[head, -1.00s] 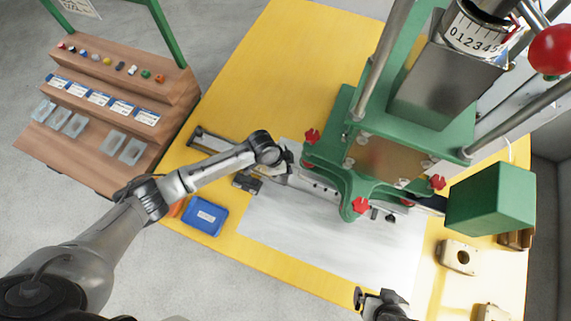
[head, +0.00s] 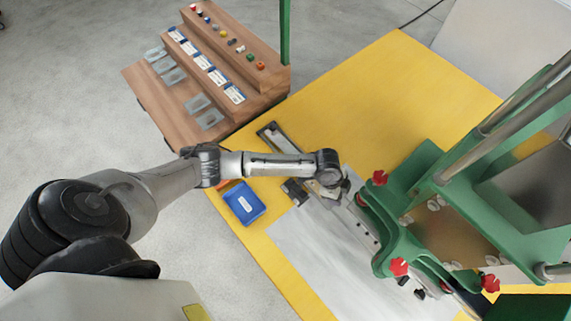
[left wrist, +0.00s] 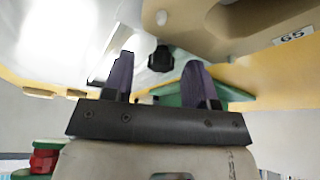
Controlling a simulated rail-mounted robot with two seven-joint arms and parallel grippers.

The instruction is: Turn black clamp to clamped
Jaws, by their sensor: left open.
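My left gripper (head: 338,190) is over the slide rail (head: 362,229), at the left side of the green press, mostly hidden under its own wrist in the head view. In the left wrist view the left gripper (left wrist: 160,72) is open, with its two dark purple fingers apart. A small black knob (left wrist: 160,57), apparently the black clamp, shows between and just beyond the fingertips. I cannot tell whether a finger touches it, nor its turn angle. A beige block (left wrist: 235,28) labelled 65 is close by at upper right. My right gripper is out of view.
The green press (head: 425,175) with red knobs (head: 399,266) stands right of the gripper. A blue box (head: 243,203) and a small black block (head: 294,191) lie to its left. The yellow table (head: 370,100) is bare behind. A wooden rack (head: 190,90) stands at the left.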

